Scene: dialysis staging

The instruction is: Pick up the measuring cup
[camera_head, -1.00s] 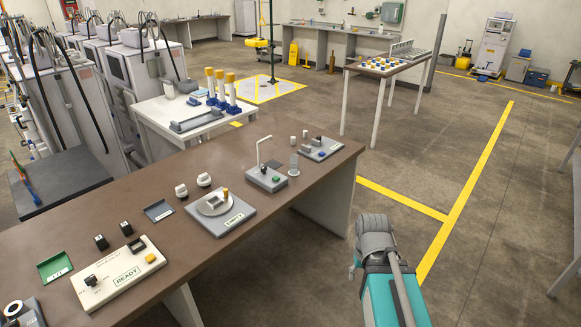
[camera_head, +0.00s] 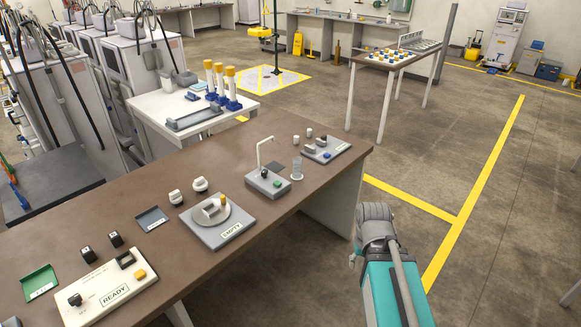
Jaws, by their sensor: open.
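A small grey, see-through cup (camera_head: 297,169), which looks like the measuring cup, stands upright on the brown table (camera_head: 110,222). It is just right of a grey block with a bent white spout (camera_head: 268,182). It stands apart from my arm, which shows at the lower right as a teal link with a grey joint on top. I cannot make out gripper fingers in this view. Nothing is seen touching the cup.
On the table are a scale-like plate labelled EMPTY (camera_head: 217,221), a READY panel (camera_head: 103,292), a green tray (camera_head: 41,283) and a dark tray (camera_head: 152,219). A white table (camera_head: 155,108) stands behind. Open floor lies right of the brown table.

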